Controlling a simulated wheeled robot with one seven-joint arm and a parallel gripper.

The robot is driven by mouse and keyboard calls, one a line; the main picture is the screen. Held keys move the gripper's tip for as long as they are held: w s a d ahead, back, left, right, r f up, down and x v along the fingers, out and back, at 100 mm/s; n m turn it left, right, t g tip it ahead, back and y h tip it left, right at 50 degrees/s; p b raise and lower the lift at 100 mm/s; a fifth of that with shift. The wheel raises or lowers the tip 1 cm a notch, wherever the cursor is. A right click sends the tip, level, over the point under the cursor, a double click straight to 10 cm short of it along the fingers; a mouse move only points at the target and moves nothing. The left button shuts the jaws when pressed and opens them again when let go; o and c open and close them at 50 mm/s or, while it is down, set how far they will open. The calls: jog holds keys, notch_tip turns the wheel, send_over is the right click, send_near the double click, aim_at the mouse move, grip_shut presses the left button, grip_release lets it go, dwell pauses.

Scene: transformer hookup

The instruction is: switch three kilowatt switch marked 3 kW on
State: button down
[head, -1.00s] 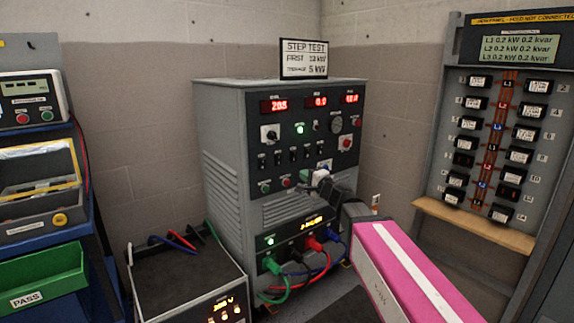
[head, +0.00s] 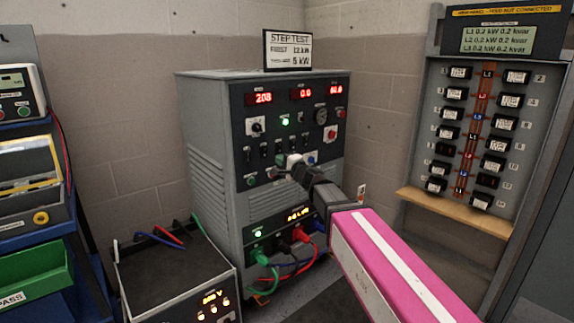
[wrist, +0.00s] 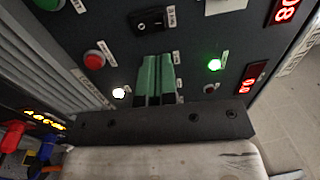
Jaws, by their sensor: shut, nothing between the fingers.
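The load bank (head: 215,125) is a grey cabinet with a dark front panel. A row of small black rocker switches (head: 264,151) runs across that panel; their labels are too small to read in the head view, so I cannot tell which is marked 3 kW. In the wrist view one black rocker switch (wrist: 150,20) sits just beyond my fingertips, with a small blurred label beside it. My gripper (wrist: 153,78) is shut and empty, its green fingertips together close to the panel. In the head view my gripper (head: 285,172) is in front of the panel's lower part and hides some of it.
A red button (wrist: 94,60), a lit white lamp (wrist: 119,93) and a lit green lamp (wrist: 214,65) are near the fingers. Cables with green, red and black plugs (head: 262,257) hang below. A breaker panel (head: 425,150) stands right; a black-topped box (head: 170,275) stands front left.

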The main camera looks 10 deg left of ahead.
aim_at(265, 149)
jog(key=x, duration=0.8)
jog(key=shift+w+a, duration=0.1)
jog(key=shift+w, duration=0.05)
jog(key=shift+w+a+r, duration=0.1)
jog(key=shift+w+r, duration=0.05)
jog(key=r+v, duration=0.3)
jog(key=v, duration=1)
jog(key=shift+s+d, duration=0.35)
jog(key=shift+s, duration=0.1)
